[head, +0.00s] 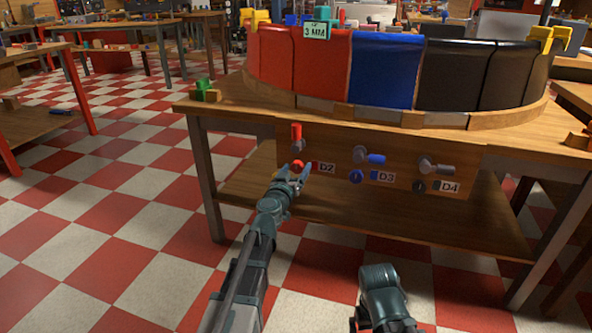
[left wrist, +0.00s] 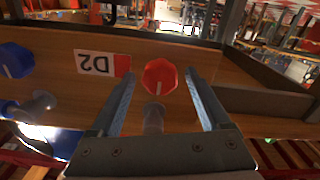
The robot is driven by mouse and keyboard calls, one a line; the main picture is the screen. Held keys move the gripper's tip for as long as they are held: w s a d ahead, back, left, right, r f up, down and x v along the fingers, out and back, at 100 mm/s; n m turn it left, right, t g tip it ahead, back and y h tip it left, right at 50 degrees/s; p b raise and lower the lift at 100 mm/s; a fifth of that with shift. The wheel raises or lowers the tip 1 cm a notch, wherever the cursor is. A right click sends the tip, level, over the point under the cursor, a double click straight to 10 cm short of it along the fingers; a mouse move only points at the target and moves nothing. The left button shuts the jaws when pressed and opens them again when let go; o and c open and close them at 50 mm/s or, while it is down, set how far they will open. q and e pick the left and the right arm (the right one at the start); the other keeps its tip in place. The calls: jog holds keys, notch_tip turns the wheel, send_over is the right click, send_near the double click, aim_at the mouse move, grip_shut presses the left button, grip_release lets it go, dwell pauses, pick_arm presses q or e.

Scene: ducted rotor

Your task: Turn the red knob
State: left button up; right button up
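The red knob (head: 298,165) is on the wooden front panel, beside the D2 label (head: 324,168). In the left wrist view, the red knob (left wrist: 160,76) is an angular red dial with a pale mark, next to the upside-down D2 label (left wrist: 97,64). My left gripper (head: 294,177) is open just in front of the panel. In the left wrist view, its two fingers (left wrist: 160,90) stand on either side of the knob, with gaps on both sides. Whether the tips reach past the knob's face is hard to tell. My right arm shows at the bottom, with its gripper out of view.
A red-handled lever (head: 296,132) sits above the knob. Blue (head: 356,176) and black (head: 419,186) knobs with levers are to the right on the panel (head: 330,150). The tabletop (head: 235,98) juts above. Checkered floor (head: 150,215) is open at left.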

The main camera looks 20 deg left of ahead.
pick_arm(q)
grip_shut()
jog(key=shift+n, duration=0.3)
jog(key=n, duration=0.3)
jog(key=shift+n, duration=0.3)
jog(key=n, duration=0.4)
jog(key=shift+a+n, duration=0.1)
jog(key=shift+n, duration=0.2)
jog(key=n, duration=0.4)
jog(key=shift+n, duration=0.3)
jog(key=shift+s+f+n, duration=0.1)
jog(key=shift+n, duration=2)
